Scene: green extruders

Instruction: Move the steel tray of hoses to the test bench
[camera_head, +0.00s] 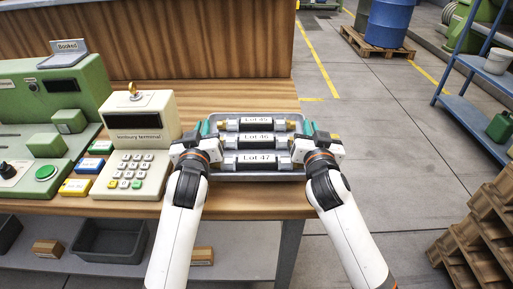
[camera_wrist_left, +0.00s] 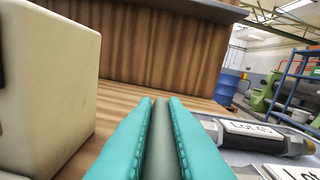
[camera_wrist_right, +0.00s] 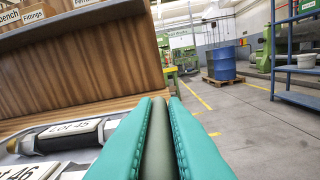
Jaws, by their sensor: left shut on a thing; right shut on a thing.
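The steel tray (camera_head: 258,176) is at the right end of the wooden counter, with black hoses lying crosswise in it. Their labels read Lot 45 (camera_head: 256,122), Lot 46 (camera_head: 257,138) and Lot 47 (camera_head: 257,159). My left gripper (camera_head: 197,130) is shut on the tray's left side, and my right gripper (camera_head: 309,129) is shut on its right side. Each wrist view shows a grey-green strip between the teal fingers, on the left (camera_wrist_left: 160,110) and on the right (camera_wrist_right: 159,108). I cannot tell whether the tray touches the counter.
A beige terminal (camera_head: 139,143) stands close left of the tray, beside a green machine (camera_head: 50,95). A wooden panel (camera_head: 180,40) rises behind. Open floor lies right, with a blue drum (camera_head: 390,22), blue shelving (camera_head: 462,75) and wooden pallets (camera_head: 480,235) beyond.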

